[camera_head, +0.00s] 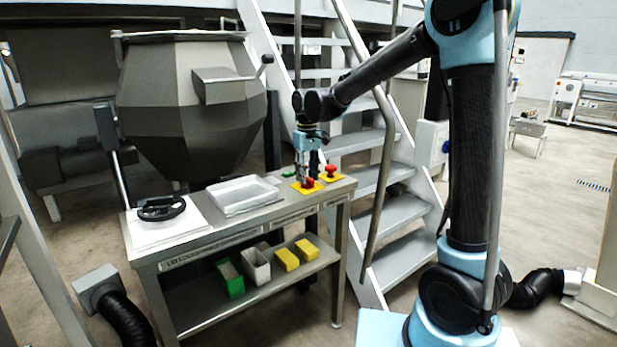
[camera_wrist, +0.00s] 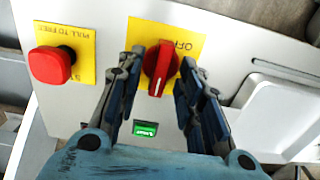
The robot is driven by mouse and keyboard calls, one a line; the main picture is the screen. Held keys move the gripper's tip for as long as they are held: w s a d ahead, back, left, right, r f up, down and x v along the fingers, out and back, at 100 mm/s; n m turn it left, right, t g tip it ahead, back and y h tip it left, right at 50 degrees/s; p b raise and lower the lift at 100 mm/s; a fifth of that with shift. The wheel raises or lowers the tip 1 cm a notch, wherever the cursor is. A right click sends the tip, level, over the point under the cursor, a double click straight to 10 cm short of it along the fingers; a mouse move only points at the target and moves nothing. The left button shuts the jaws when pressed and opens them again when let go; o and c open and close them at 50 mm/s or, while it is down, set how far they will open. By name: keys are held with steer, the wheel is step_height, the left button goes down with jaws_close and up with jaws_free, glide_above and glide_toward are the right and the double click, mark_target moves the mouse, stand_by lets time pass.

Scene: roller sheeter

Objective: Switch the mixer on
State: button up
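The red rotary switch (camera_wrist: 158,68) sits on a yellow plate (camera_wrist: 186,32) with the word OFF, in the wrist view. My gripper (camera_wrist: 162,57) has one finger on each side of the switch, with visible gaps, so it looks open around it. Whether either finger touches the switch is unclear. In the head view my gripper (camera_head: 308,158) points down over the control end of the table, above the red switch (camera_head: 309,184). A green indicator (camera_wrist: 145,129) shows between the fingers in the wrist view. The big grey faceted vessel (camera_head: 190,115), seemingly the mixer, stands behind the table.
A red mushroom button (camera_wrist: 52,65) on a yellow plate is beside the switch; it also shows in the head view (camera_head: 331,170). Stairs (camera_head: 385,180) rise behind.

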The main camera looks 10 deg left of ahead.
step_height(320, 180, up, 11)
steer(key=shift+r, duration=0.2)
stand_by(0.8)
